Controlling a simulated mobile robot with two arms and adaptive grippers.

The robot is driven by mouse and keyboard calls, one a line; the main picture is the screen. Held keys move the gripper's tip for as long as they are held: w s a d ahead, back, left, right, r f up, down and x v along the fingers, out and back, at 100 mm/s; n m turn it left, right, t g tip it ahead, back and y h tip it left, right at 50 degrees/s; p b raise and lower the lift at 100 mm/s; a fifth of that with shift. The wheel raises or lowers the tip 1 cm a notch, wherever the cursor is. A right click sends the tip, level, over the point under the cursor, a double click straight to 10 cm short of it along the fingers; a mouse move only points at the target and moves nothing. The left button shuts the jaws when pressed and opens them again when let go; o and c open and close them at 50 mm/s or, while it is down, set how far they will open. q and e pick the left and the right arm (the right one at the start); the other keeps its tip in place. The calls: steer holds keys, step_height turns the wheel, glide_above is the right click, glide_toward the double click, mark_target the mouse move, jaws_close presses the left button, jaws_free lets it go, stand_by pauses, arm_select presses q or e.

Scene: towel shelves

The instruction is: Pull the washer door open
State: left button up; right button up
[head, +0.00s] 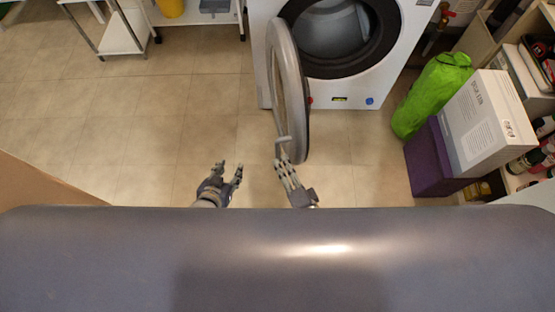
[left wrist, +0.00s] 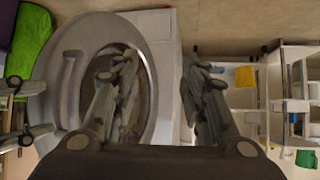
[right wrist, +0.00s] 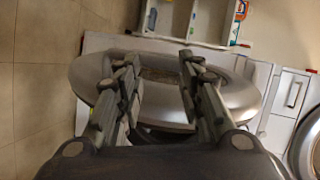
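The white washer (head: 340,92) stands at the top middle of the head view, its dark drum opening (head: 335,40) uncovered. Its grey ring-shaped door (head: 290,85) is swung well out from the front, seen nearly edge-on. The door's handle (left wrist: 68,85) shows in the left wrist view. My right gripper (head: 283,163) is at the door's free edge beside the handle; its fingers are apart in the right wrist view (right wrist: 158,65), with the door beyond them. I cannot tell whether they touch it. My left gripper (head: 231,167) is open and empty, left of the door over the floor.
A green bag (head: 432,95), a purple box (head: 432,160) and a white box (head: 485,122) stand right of the washer, by a filled shelf (head: 540,110). A white rack (head: 125,32) is at the upper left. The tiled floor (head: 130,130) left of the door is clear.

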mark_target(277, 153)
arm_select(q)
steer(key=w+d+r+t+h+b, duration=0.25)
steer(key=w+r+t+b, duration=0.4)
steer(key=r+b, duration=0.7)
arm_select(e)
steer(key=w+m+t+h+b, duration=0.1)
steer(key=w+m+h+b, duration=0.1)
steer(key=m, duration=0.6)
steer(key=w+a+m+t+h+b, duration=0.1)
steer(key=m+b, duration=0.3)
steer(key=m, duration=0.4)
steer(key=w+a+f+m+t+h+b, duration=0.1)
steer(key=w+m+h+b, duration=0.1)
steer(key=m, duration=0.6)
steer(key=shift+w+f+t+h+b, duration=0.1)
steer(key=shift+w+t+h+b, duration=0.3)
steer(key=shift+b, duration=0.2)
arm_select(q)
steer(key=s+r+t, duration=0.2)
steer(key=r+t, duration=0.1)
steer(key=r, duration=0.3)
steer(key=s+r+t+h, duration=0.1)
steer(key=s+r+t, duration=0.2)
steer(key=r, duration=0.4)
steer(key=shift+r, duration=0.2)
arm_select(e)
steer(key=shift+w, duration=0.6)
steer(key=shift+a, duration=0.1)
jaws_close()
